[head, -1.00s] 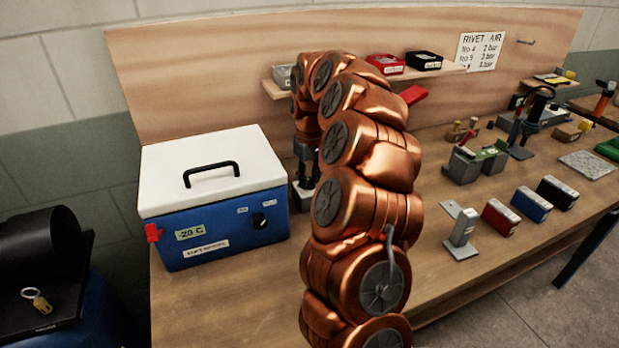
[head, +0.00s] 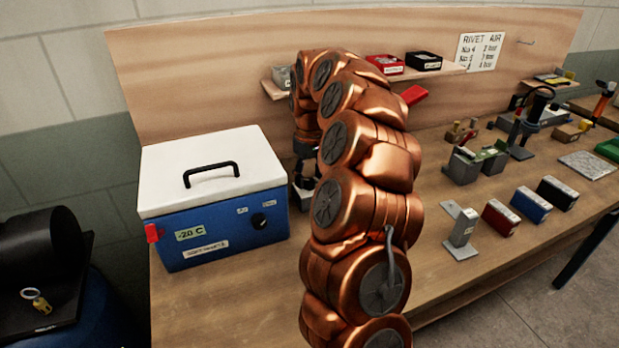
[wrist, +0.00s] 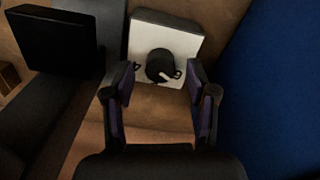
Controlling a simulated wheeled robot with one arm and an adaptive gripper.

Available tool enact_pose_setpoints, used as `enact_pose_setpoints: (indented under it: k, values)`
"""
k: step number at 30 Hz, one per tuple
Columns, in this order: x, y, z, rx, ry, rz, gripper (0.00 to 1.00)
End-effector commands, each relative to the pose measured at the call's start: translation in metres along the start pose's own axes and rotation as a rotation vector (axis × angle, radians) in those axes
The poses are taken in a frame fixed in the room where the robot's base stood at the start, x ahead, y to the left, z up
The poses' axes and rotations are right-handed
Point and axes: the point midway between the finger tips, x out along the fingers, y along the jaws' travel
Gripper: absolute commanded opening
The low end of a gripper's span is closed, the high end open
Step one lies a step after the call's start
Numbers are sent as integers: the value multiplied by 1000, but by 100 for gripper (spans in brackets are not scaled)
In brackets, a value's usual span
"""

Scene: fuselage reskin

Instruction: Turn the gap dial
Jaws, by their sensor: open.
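The gap dial (wrist: 160,66) shows in the wrist view as a round black knob with a white pointer, set on a pale square plate (wrist: 187,27). My gripper (wrist: 161,84) is open, with one finger to the left and one to the right of the knob's near side. The fingers look apart from the knob; how far above it they are I cannot tell. In the head view my gripper (head: 303,182) is mostly hidden behind my copper arm, beside the blue box. The dial cannot be made out there.
A blue cool box (head: 225,233) with a white lid stands just left of my gripper; its blue side (wrist: 280,90) fills the wrist view's right. A black block (wrist: 52,42) lies left of the dial. A shelf (head: 455,69) hangs behind.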

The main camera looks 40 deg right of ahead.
Motion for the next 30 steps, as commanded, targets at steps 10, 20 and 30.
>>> enact_pose_setpoints:
  k: [10,20,30]
  values:
    - [-57,0,-1,2,4,1,57]
    - [-98,0,0,0,-1,1,57]
    - [-114,0,0,-1,1,0,57]
